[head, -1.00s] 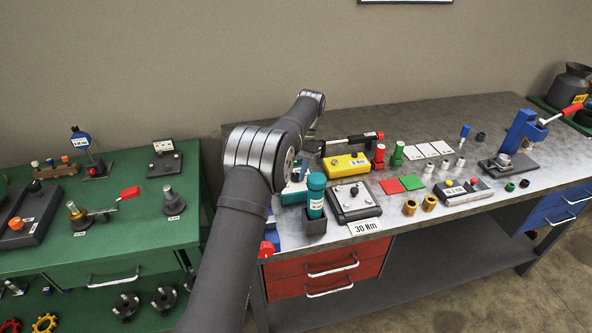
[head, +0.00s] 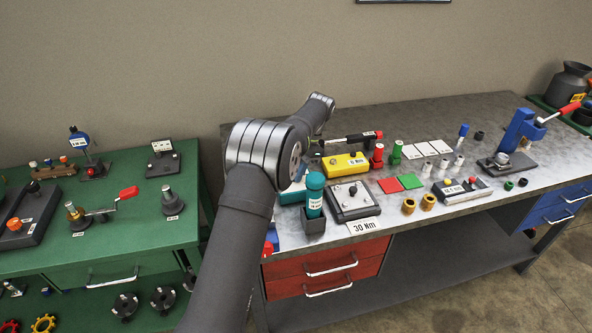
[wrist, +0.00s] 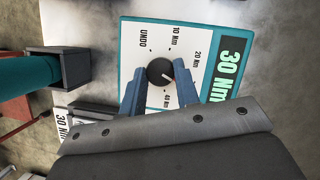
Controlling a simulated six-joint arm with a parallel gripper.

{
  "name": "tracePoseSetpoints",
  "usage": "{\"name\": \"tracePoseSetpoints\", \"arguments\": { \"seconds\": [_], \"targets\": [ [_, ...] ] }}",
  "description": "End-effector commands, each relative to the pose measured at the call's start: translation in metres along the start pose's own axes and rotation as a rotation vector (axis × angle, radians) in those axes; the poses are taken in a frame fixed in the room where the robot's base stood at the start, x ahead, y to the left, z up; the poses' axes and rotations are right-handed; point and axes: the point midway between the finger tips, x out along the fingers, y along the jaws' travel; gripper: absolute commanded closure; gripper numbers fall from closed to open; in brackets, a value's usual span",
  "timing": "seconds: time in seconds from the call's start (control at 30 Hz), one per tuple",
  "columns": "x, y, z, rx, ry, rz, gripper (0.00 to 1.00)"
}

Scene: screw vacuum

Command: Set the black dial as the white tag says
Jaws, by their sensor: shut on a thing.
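The black dial (wrist: 160,72) sits on a white panel with a teal edge (wrist: 127,60) in the wrist view. My gripper (wrist: 160,80) is shut on the dial, one blue finger at each side. The dial's pale pointer slants down and right, toward the right finger. UNDO, 10 Nm, 20 Nm and 40 Nm marks show around it; the fingers cover part of the scale. The panel's display (wrist: 229,68) reads 30 Nm. The white tag (head: 364,226) reads 30 Nm at the bench's front edge. My arm hides the dial in the head view.
A teal bottle in a dark holder (head: 313,223) stands right beside the panel. A plate with knobs (head: 349,202), a yellow box (head: 345,162) and red and green squares (head: 388,185) lie further right. A green bench (head: 130,215) stands at the left.

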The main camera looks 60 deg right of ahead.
Motion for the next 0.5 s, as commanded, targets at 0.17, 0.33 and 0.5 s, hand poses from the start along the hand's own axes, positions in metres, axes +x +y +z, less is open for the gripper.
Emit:
{"name": "tracePoseSetpoints", "arguments": {
  "seconds": [0.17,0.33,0.5],
  "targets": [
    [-0.0009,-0.0005,-0.0003,-0.001,0.003,-0.002,0.94],
    [-0.0009,-0.0004,-0.0003,-0.001,0.003,-0.002,0.53],
    [-0.0004,-0.0002,-0.0002,-0.001,0.002,-0.001,0.49]
  ]
}}
